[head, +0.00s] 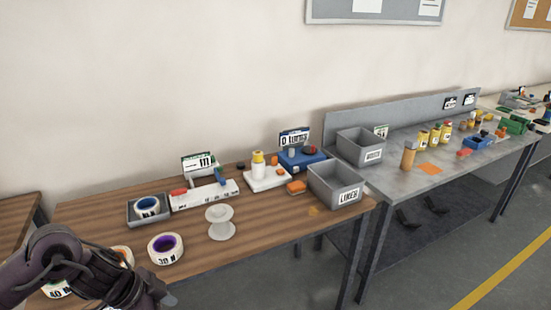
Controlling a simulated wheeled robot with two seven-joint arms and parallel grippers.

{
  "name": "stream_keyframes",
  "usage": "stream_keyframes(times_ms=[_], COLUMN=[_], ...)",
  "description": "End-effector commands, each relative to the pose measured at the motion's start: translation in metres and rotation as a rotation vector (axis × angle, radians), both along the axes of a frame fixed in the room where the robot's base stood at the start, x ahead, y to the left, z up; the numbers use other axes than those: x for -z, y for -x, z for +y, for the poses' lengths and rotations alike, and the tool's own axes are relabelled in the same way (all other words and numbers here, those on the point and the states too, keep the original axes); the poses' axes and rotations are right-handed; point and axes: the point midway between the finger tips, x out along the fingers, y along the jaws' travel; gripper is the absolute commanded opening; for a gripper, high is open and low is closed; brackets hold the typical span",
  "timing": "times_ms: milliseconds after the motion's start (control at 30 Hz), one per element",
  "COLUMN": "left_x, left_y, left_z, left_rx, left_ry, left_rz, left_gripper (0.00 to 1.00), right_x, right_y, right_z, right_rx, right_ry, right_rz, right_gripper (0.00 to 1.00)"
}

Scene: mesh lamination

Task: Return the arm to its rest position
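My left arm comes in from the lower left in the head view, over the front left corner of the wooden table (290,228). Its gripper end (160,296) is at the bottom edge of the picture and partly cut off. I cannot tell whether its fingers are open or shut, or whether it holds anything. My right arm and gripper are not in view.
Rolls marked 30 (165,249) and 40 (57,289) lie near my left arm. A white spool (220,222), a grey tray (133,209) with a roll, and a LINER bin (340,197) stand on the wooden table. A grey bench (405,181) holds another bin and several bottles.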

Motion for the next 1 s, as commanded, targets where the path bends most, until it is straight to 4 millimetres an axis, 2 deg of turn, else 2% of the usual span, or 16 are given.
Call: stream_keyframes(times_ms=[233,367,467,533,633,700,767,800,867,900,967,1000], left_x=[0.027,0.053,0.083,0.113,0.175,0.225,0.268,0.294,0.332,0.355,0.387,0.408], left_y=[-0.034,-0.057,-0.075,-0.085,-0.088,-0.077,-0.061,-0.047,-0.021,-0.002,0.031,0.054], left_z=[-0.017,-0.024,-0.025,-0.023,-0.015,-0.005,0.004,0.008,0.015,0.018,0.022,0.023], left_rx=[-0.056,-0.120,-0.191,-0.261,-0.388,-0.485,-0.562,-0.605,-0.666,-0.700,-0.747,-0.773], left_ry=[0.125,0.204,0.261,0.294,0.317,0.306,0.280,0.258,0.217,0.187,0.139,0.106], left_rz=[-0.034,-0.060,-0.082,-0.096,-0.104,-0.099,-0.089,-0.078,-0.057,-0.040,-0.010,0.013], left_gripper=[0.49,0.49,0.49,0.49,0.49,0.49,0.49,0.49,0.49,0.49,0.49,0.49], right_x=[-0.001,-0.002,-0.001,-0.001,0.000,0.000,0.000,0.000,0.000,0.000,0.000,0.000], right_y=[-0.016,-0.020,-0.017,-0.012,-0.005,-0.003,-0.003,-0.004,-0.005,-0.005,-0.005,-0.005], right_z=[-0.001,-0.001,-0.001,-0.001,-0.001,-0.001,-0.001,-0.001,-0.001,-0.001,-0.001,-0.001], right_rx=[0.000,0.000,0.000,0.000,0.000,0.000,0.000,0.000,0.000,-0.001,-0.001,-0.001], right_ry=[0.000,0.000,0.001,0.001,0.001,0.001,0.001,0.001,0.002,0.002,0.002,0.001], right_rz=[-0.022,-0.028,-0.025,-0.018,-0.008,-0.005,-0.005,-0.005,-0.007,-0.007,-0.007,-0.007], right_gripper=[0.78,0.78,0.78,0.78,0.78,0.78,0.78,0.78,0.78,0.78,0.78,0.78])
